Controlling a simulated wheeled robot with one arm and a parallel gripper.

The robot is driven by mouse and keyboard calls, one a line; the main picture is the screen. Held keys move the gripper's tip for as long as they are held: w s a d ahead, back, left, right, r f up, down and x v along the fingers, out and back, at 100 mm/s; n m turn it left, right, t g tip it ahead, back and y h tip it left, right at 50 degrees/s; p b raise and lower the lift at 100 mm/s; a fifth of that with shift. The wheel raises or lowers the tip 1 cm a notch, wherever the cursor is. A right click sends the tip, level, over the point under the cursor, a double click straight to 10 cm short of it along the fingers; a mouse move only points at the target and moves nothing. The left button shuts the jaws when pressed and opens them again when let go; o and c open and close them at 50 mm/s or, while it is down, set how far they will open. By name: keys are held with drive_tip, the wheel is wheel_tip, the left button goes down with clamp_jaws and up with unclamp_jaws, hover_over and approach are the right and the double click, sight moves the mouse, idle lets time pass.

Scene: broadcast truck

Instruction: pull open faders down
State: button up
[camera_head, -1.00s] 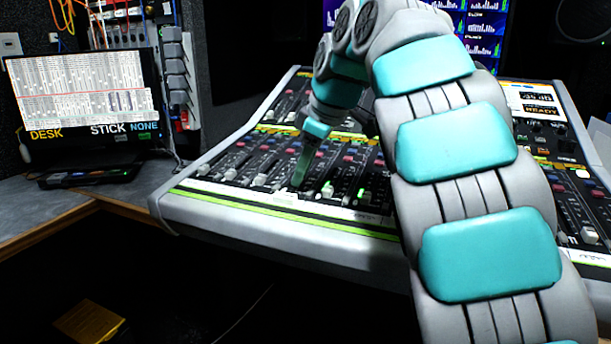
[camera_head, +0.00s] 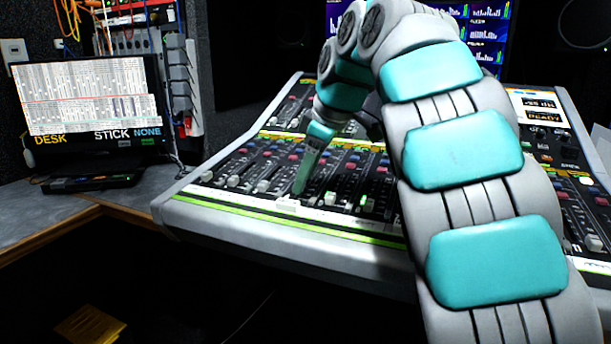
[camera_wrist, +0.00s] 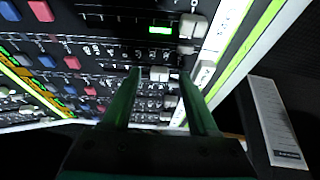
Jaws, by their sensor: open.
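The mixing console (camera_head: 290,228) shows a row of faders with pale caps. More caps, such as one at left (camera_head: 232,181), also sit low. My gripper points down at the fader strip close to its front edge. In the wrist view my gripper (camera_wrist: 160,73) is open, its two green fingers apart. A pale fader cap (camera_wrist: 160,74) shows between the fingertips; contact cannot be told. Above it, a fader cap (camera_wrist: 187,28) sits beside a lit green light (camera_wrist: 160,30).
A screen (camera_head: 88,95) reading DESK, STICK and NONE stands on the side desk at left. Red and blue knobs (camera_wrist: 40,10) lie beyond the faders. My arm hides the console's middle right. A pale panel (camera_wrist: 275,122) is at the wrist view's right.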

drive_tip(key=p+v, duration=0.2)
drive_tip(key=v, duration=0.5)
drive_tip(key=shift+p, duration=0.3)
